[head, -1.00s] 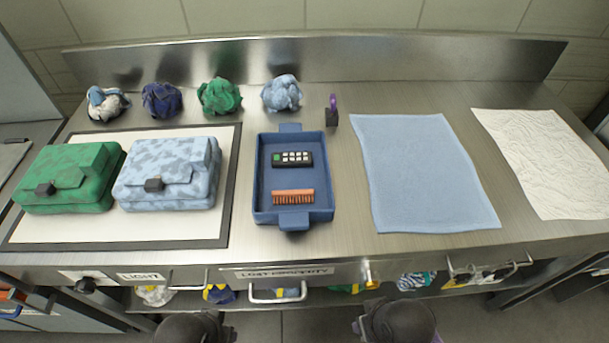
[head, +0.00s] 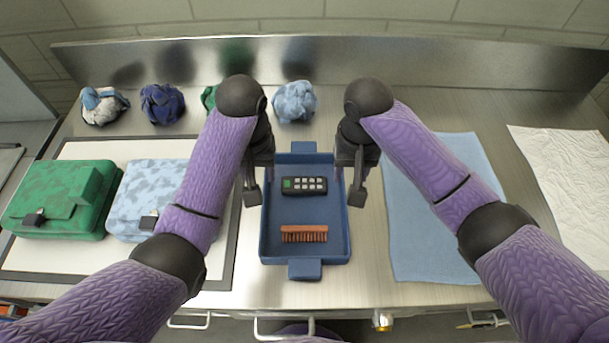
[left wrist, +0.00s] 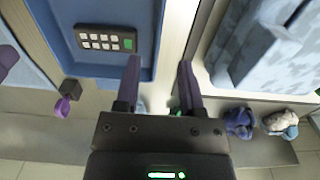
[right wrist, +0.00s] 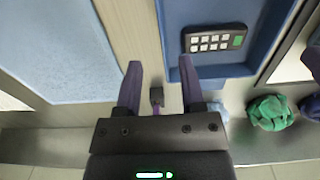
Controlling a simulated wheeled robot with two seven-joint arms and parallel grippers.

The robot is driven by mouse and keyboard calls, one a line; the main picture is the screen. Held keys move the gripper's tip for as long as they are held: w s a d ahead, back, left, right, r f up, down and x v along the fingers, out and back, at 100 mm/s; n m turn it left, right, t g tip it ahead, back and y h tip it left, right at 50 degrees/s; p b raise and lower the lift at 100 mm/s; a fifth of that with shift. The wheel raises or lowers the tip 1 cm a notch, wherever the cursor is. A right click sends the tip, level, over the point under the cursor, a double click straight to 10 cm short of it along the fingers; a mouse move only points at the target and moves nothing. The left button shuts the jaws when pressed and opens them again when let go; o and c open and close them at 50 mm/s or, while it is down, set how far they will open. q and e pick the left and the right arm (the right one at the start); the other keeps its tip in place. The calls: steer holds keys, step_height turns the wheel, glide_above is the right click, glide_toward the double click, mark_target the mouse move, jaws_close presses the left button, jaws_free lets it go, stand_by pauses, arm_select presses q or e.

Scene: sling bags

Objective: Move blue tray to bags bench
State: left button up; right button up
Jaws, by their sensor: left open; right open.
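The blue tray (head: 305,252) lies flat on the steel bench, with a tab at its far and near ends. It holds a black remote (head: 304,185) and an orange brush (head: 304,234). My left gripper (head: 258,182) is open at the tray's left side; in the left wrist view its fingers (left wrist: 160,72) appear on either side of the tray's wall. My right gripper (head: 351,182) is open at the right side; in the right wrist view its fingers (right wrist: 160,75) also appear to straddle the wall. I cannot tell whether any finger touches the tray.
A green bag (head: 62,200) and a pale blue patterned bag (head: 140,190) rest on a dark-edged white mat (head: 60,260) at left. Crumpled cloths (head: 162,103) line the back. A blue towel (head: 430,235) and white sheet (head: 560,180) lie at right. A purple-topped item (right wrist: 157,97) stands behind the tray.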

arm_select(q)
steer(key=shift+r, duration=0.1)
arm_select(e)
steer(key=shift+r, duration=0.1)
arm_select(q)
steer(key=shift+s, duration=0.4)
arm_select(e)
steer(key=shift+s, duration=0.35)
arm_select(q)
step_height(320, 180, down, 10)
steer(key=shift+r, duration=0.1)
arm_select(e)
step_height(320, 180, down, 10)
steer(key=shift+r, duration=0.1)
arm_select(q)
jaws_close()
arm_select(e)
jaws_close()
arm_select(q)
steer(key=shift+w, duration=0.1)
arm_select(e)
steer(key=shift+w, duration=0.1)
